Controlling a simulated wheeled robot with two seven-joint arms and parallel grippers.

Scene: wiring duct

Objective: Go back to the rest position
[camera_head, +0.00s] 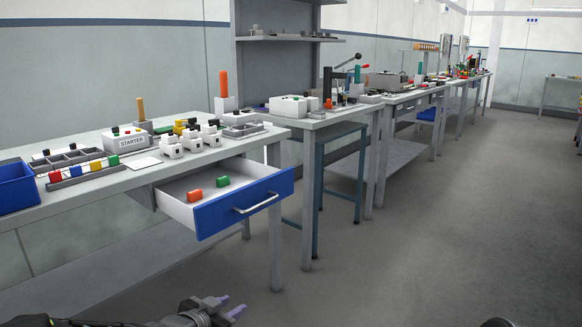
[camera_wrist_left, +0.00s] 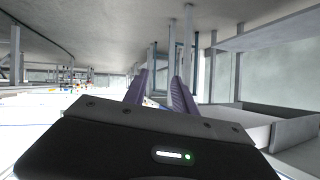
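My left gripper (camera_head: 229,305) shows at the bottom of the head view, low over the floor and in front of the workbench. Its two purple-grey fingers are apart, with nothing seen between them. In the left wrist view the same fingers (camera_wrist_left: 161,88) stand apart and empty. My right gripper is not clearly in view; only a dark rounded shape shows at the bottom right edge of the head view.
A blue bin (camera_head: 17,187) stands on the bench. The grey floor (camera_head: 430,240) to the right is clear.

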